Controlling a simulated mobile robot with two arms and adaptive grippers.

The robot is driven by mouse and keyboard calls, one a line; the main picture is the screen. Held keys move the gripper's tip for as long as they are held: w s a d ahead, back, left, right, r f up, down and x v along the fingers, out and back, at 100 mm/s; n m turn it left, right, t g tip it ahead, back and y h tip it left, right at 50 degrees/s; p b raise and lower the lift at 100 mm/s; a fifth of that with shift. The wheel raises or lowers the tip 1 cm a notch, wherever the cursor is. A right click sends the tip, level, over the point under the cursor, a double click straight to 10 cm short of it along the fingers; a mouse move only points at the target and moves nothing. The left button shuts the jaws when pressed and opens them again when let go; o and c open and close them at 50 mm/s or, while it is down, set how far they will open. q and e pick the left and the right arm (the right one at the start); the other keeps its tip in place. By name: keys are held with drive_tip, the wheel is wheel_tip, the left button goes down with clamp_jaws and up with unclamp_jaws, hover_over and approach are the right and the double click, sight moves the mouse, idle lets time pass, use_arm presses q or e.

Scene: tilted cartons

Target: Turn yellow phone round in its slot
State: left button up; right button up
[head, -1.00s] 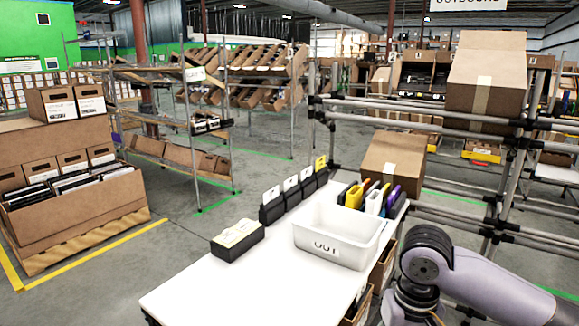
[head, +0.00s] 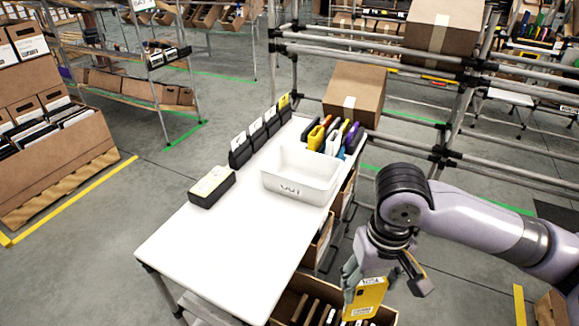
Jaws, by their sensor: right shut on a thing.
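The yellow phone (head: 367,297) is upright with a white label near its top, at the bottom of the view. My right gripper (head: 382,278) comes down over it from above and is shut on it. My left gripper is not in view.
A white table (head: 210,250) carries a white OUT bin (head: 300,190), a black box (head: 212,187) and a row of black holders (head: 257,135). Coloured items (head: 335,137) stand behind the bin. A pipe rack (head: 440,90) with cartons is behind my right arm.

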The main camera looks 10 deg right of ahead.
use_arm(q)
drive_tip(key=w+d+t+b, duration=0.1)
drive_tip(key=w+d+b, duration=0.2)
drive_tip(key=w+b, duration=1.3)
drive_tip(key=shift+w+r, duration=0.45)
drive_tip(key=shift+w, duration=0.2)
use_arm(e)
drive_tip(key=w+a+f+n, duration=0.2)
drive_tip(key=w+f+n, duration=0.3)
drive_tip(key=f, duration=0.5)
drive_tip(key=w+a+f+n, duration=0.2)
drive_tip(key=w+f+n, duration=0.4)
drive_tip(key=w+f, duration=0.3)
wheel_tip(320, 180, down, 2)
drive_tip(key=shift+w, duration=0.1)
use_arm(q)
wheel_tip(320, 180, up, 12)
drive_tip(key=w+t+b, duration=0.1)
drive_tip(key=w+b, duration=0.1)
drive_tip(key=b, duration=0.2)
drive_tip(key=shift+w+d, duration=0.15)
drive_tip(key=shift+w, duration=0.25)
use_arm(e)
wheel_tip(320, 180, down, 20)
drive_tip(key=shift+r, duration=0.2)
drive_tip(key=shift+f, duration=0.1)
